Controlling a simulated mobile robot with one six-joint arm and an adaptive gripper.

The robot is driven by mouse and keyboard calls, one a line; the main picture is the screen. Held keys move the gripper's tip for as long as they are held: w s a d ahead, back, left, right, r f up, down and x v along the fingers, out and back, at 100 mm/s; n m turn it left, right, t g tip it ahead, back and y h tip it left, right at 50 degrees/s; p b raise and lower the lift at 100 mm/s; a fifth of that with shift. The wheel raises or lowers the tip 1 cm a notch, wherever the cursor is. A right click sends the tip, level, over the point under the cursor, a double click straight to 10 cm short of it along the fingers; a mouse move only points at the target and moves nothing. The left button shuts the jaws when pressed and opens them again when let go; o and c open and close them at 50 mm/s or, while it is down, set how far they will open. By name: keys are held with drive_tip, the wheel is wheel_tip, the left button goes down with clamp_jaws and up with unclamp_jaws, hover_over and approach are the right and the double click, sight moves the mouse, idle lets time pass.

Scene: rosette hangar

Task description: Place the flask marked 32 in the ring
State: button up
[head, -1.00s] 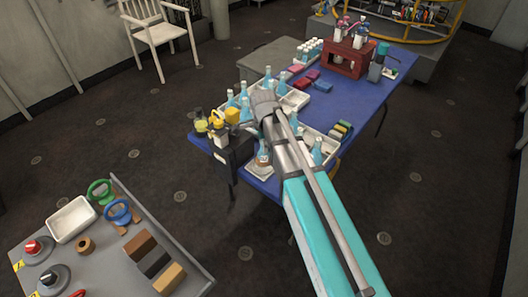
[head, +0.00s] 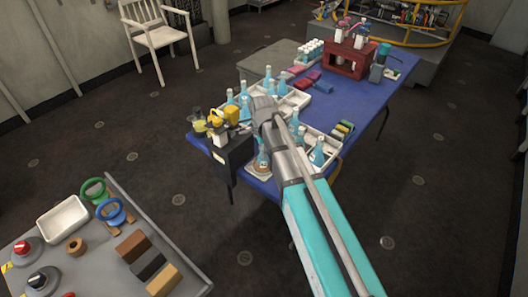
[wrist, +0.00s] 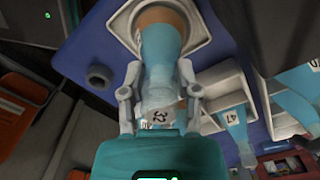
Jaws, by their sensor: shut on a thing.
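The flask marked 32 (wrist: 162,70) holds blue liquid, and its label faces the wrist camera near the neck. My gripper (wrist: 158,92) is shut on its neck, one finger on each side. The flask's wide end lies over a brown ring (wrist: 150,17) in a pale square tray (wrist: 205,24). I cannot tell whether the flask rests in the ring or hangs just above it. In the head view the tray (head: 249,172) is at the blue table's near corner, and my arm hides most of my gripper (head: 262,133).
A flask marked 14 (wrist: 233,124) stands close beside my gripper in a white divided tray (wrist: 219,82). More blue flasks (head: 243,90) stand behind my gripper. A dark box (head: 232,155) is just left of the ring's tray. The blue table's middle (head: 330,110) is clear.

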drive_tip(key=shift+f, duration=0.15)
drive_tip(key=o, duration=0.9)
drive_tip(key=shift+r, duration=0.25)
wheel_tip(320, 180, up, 12)
drive_tip(key=p, duration=1.2)
drive_tip(key=shift+f, duration=0.1)
idle(0.5)
